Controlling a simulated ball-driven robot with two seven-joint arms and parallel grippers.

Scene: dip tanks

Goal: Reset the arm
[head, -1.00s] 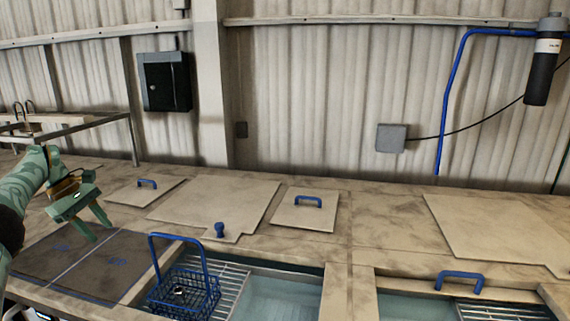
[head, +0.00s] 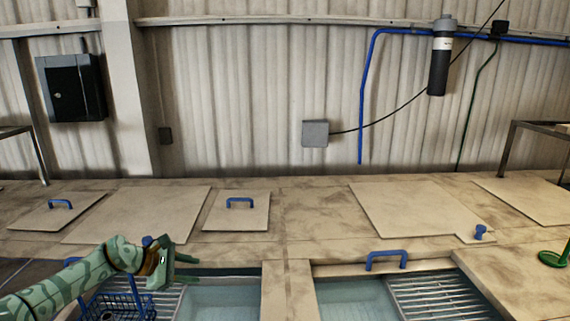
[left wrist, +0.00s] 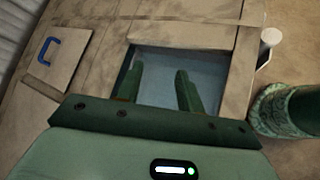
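My left gripper (head: 178,267) is over the left tank in the head view, above and beside the blue wire basket. In the left wrist view its two green fingers (left wrist: 158,88) are apart with nothing between them, and a tank opening lies beyond them. The blue wire basket (head: 118,306) sits at the left end of the left tank (head: 222,300), on or by a metal grate; my left arm hides part of it. A green patterned arm part shows at the right edge of the left wrist view.
Beige lids with blue handles (head: 240,203) lie on the deck. A right tank (head: 352,300) with a grate (head: 440,298) is beside the left one. A wall and pipe (head: 363,100) stand behind.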

